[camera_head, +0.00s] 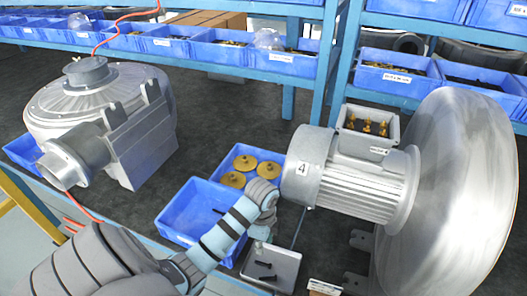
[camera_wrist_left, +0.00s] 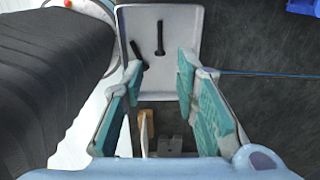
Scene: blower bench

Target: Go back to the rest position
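My left gripper (camera_head: 259,236) hangs over the bench in the head view, beside the white tray (camera_head: 288,262). The left wrist view shows this gripper (camera_wrist_left: 160,65) open, its teal-padded fingers apart with nothing between them. Beyond the fingertips lies the white tray (camera_wrist_left: 174,20) with two black bolts (camera_wrist_left: 160,38). The gripper appears to be above the tray's near edge, holding nothing. My right gripper is in neither view.
A blue bin (camera_head: 170,222) with a dark part inside stands left of the gripper; another holds brass discs (camera_head: 245,162). A motor with a large blower housing (camera_head: 455,190) stands right, a grey blower (camera_head: 95,100) left. Shelves with blue bins (camera_head: 218,52) line the back.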

